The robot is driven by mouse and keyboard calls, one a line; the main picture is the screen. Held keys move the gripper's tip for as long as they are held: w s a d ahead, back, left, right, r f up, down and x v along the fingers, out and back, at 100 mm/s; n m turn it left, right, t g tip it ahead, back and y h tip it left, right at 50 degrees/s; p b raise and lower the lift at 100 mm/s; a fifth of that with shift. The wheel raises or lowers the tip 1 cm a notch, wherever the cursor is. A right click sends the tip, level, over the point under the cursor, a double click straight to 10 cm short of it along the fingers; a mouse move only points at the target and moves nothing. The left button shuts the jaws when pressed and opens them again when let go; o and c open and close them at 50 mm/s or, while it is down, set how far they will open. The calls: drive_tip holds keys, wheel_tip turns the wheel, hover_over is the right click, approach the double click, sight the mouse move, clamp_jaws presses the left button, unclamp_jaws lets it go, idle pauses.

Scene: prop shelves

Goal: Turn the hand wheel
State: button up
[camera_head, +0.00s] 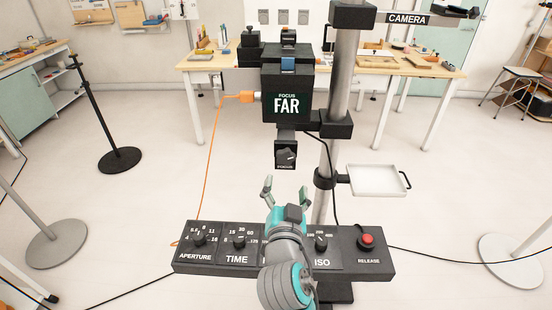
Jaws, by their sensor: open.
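No plain spoked hand wheel shows. A dark round knob (286,154) sits on a small black block marked FOCUS, hanging below the black camera box (290,85), whose face reads FOCUS FAR. My gripper (285,189) is open and empty, its two fingers apart and pointing up and away. In the picture it lies just below the knob and apart from it. My arm rises from the bottom and hides the middle of the black control panel (225,263). The panel carries an aperture knob (199,239), a time knob (239,241), an ISO knob (320,243) and a red release button (367,239).
A grey upright column (341,75) stands right of the camera box, with a white tray (377,180) on its side. An orange cable (213,150) runs down left of the box. A workbench (395,66) stands behind. A black stand (120,160) is at left.

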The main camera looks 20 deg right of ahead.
sight(286, 160)
drive_tip(key=x, duration=1.1)
drive_tip(key=shift+a+r, duration=0.15)
drive_tip(key=c, duration=1.2)
